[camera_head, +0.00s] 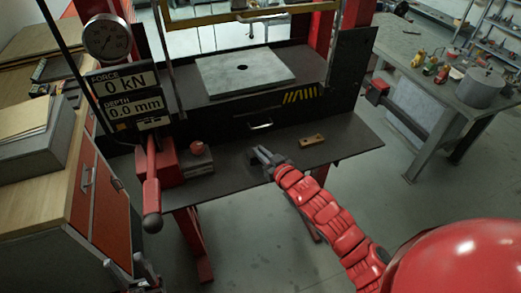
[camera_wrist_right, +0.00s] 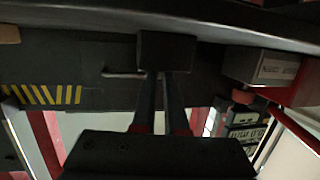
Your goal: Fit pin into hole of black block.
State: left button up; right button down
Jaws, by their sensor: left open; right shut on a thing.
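My right gripper (camera_head: 266,158) reaches in from the lower right over the dark press table. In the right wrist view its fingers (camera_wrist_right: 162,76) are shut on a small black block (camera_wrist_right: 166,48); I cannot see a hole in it. In the head view the block is hardly distinct from the dark table. My left gripper (camera_head: 128,277) is at the lower left edge, low beside the wooden cabinet, open and apart from the table. I cannot clearly identify a pin. A grey box (camera_head: 199,163) with a red knob (camera_head: 197,147) on top sits left of my right gripper.
A brown bar (camera_head: 312,140) with small holes lies on the table (camera_head: 345,136), right of my right gripper. A grey plate (camera_head: 220,78) with a central hole lies on the press bed. A red lever (camera_head: 151,185) stands at the table's left end. A workbench (camera_head: 435,80) stands at right.

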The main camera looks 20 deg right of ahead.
jog(key=c, duration=0.9)
grip_release()
jog(key=shift+c, duration=0.2)
